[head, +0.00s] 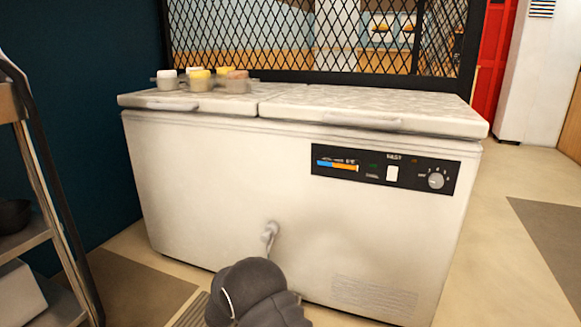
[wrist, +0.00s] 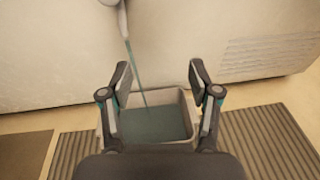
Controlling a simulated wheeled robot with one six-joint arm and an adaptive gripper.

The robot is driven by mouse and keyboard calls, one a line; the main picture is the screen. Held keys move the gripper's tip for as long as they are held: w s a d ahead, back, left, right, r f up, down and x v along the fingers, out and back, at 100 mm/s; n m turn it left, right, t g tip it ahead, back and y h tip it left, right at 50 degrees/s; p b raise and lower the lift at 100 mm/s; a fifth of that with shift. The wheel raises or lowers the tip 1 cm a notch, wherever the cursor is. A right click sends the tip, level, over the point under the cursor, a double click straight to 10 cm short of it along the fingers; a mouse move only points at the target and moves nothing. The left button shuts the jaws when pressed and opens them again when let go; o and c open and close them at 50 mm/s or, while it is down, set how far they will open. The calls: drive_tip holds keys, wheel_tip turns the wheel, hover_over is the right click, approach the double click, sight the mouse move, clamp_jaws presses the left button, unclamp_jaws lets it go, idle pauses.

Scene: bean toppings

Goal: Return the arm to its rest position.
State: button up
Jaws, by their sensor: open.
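My gripper (wrist: 160,72) is open in the wrist view, with nothing between its two dark fingers. It points toward the lower front of a white chest freezer (head: 210,190). In the head view the rounded dark grey end of my arm (head: 255,295) is low at the bottom centre, and the fingers are hidden there. A pale spout (head: 270,235) sticks out of the freezer's front. It also shows at the top of the wrist view (wrist: 124,20).
A grey bin (wrist: 184,103) with teal contents stands below the spout, and a thin teal line runs down into it. Several topping cups (head: 200,80) stand on the freezer lid. A shelf rack (head: 45,255) is at the left. Floor at the right is clear.

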drive_tip(key=s+d+r+m+g+h, duration=0.1)
drive_tip(key=s+d+r+m+g, duration=0.2)
drive_tip(key=s+d+m+g, duration=0.35)
drive_tip(key=s+d+r+m+g, duration=0.2)
drive_tip(key=s+d+m+g, duration=0.2)
drive_tip(key=s+d+m, duration=0.6)
drive_tip(key=s+d+r+m+t+y+p, duration=0.1)
drive_tip(key=s+d+r+m+y, duration=0.3)
drive_tip(key=s+r, duration=0.9)
drive_tip(key=s+d+r+m+y+p, duration=0.3)
drive_tip(key=s+d+r+m, duration=0.3)
drive_tip(key=s+r+m, duration=0.4)
drive_tip(key=s+r+y, duration=0.1)
drive_tip(key=s+r, duration=0.3)
drive_tip(key=s, duration=0.3)
drive_tip(key=shift+d+r+t+p, duration=0.15)
drive_tip(key=shift+r+t+p, duration=0.15)
drive_tip(key=shift+t+p, duration=0.1)
